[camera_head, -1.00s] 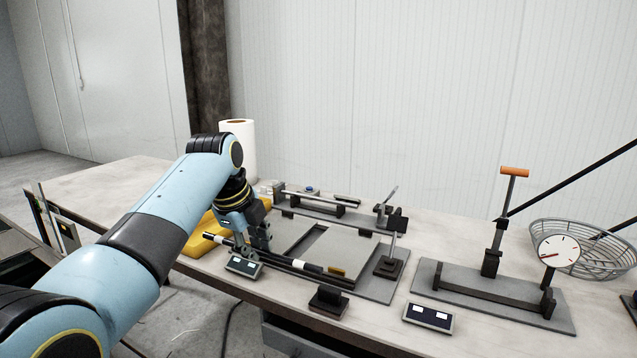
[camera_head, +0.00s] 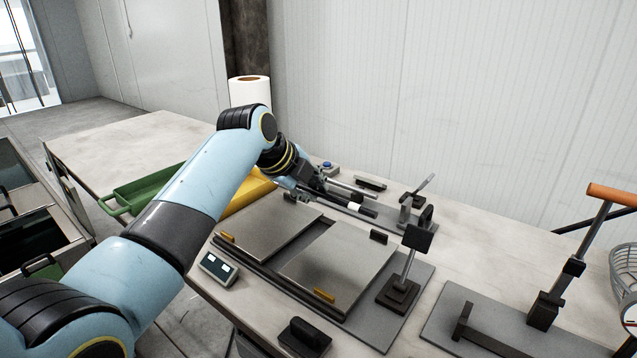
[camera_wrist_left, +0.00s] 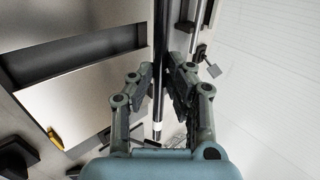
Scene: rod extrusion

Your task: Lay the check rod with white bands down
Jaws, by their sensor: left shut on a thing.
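The check rod with white bands (camera_head: 367,211) is dark; one white band shows near its right end in the head view. My left gripper (camera_head: 308,190) is shut on it and holds it at the back of the flat plates, near the grey bar fixture (camera_head: 352,189). In the left wrist view the rod (camera_wrist_left: 159,62) runs up and down between the two fingers of the left gripper (camera_wrist_left: 160,84), with a pale band near the bottom. The gripper hides part of the rod in the head view. I cannot tell if the rod touches anything beneath. My right gripper is not in view.
Two flat grey plates (camera_head: 338,262) with yellow tabs lie in front. A dark post stand (camera_head: 398,291), a small display box (camera_head: 219,268) and a black block (camera_head: 305,336) stand around them. A green tray (camera_head: 150,190) and paper roll (camera_head: 250,95) are behind my left arm.

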